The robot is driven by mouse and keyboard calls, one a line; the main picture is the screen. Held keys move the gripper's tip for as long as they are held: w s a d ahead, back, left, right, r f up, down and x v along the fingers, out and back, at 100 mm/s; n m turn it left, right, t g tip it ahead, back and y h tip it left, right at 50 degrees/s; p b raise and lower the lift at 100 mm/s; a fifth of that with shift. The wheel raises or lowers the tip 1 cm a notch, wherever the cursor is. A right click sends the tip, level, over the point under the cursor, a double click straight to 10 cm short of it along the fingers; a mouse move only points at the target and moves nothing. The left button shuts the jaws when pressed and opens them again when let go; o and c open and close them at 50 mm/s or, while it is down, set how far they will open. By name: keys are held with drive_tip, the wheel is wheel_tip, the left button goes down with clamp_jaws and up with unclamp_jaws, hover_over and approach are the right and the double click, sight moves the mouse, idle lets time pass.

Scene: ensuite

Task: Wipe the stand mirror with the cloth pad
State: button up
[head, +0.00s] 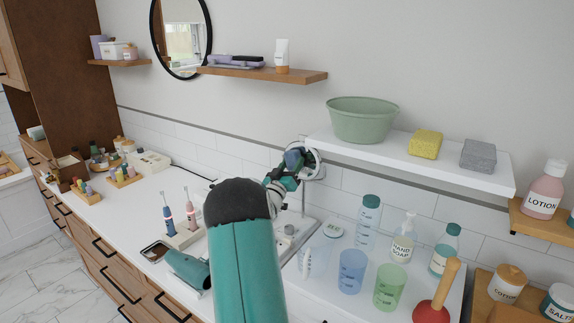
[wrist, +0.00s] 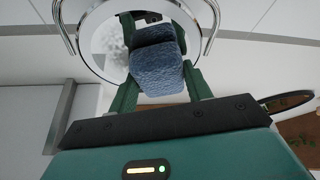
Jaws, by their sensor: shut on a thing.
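The stand mirror (head: 315,168) is round with a shiny metal rim, at the middle of the head view, on the counter below the white shelf. Its glass (wrist: 106,42) fills the top of the wrist view. My gripper (head: 291,165) is right in front of it. In the wrist view its green fingers (wrist: 157,60) are shut on the blue, rough-textured cloth pad (wrist: 158,78). The pad (head: 294,156) is small and partly hidden in the head view. It overlaps the mirror's face, but I cannot tell whether it touches the glass.
A white shelf with a green basin (head: 362,120), yellow sponge (head: 425,143) and grey block (head: 478,155) hangs to the right. Cups, bottles and a plunger (head: 434,306) crowd below. The counter's middle left is clearer.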

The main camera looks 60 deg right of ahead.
sight(312, 161)
drive_tip(key=shift+s+a, duration=0.25)
drive_tip(key=shift+s, duration=1.35)
drive_tip(key=shift+s+a, duration=0.2)
drive_tip(key=shift+s, duration=1.35)
drive_tip(key=shift+w+d, duration=0.2)
drive_tip(key=shift+w, duration=1.2)
drive_tip(key=shift+w+d, duration=0.2)
drive_tip(key=shift+w, duration=1.2)
drive_tip(key=shift+w+d, duration=0.2)
drive_tip(key=shift+w, duration=1.2)
drive_tip(key=shift+a, duration=0.1)
drive_tip(key=shift+w+a, duration=0.15)
drive_tip(key=shift+a, duration=0.8)
drive_tip(key=shift+w+a, duration=0.2)
drive_tip(key=shift+a, duration=0.75)
drive_tip(key=shift+w+a, duration=0.15)
drive_tip(key=shift+a, duration=0.8)
drive_tip(key=a, duration=0.3)
drive_tip(key=shift+w, duration=0.2)
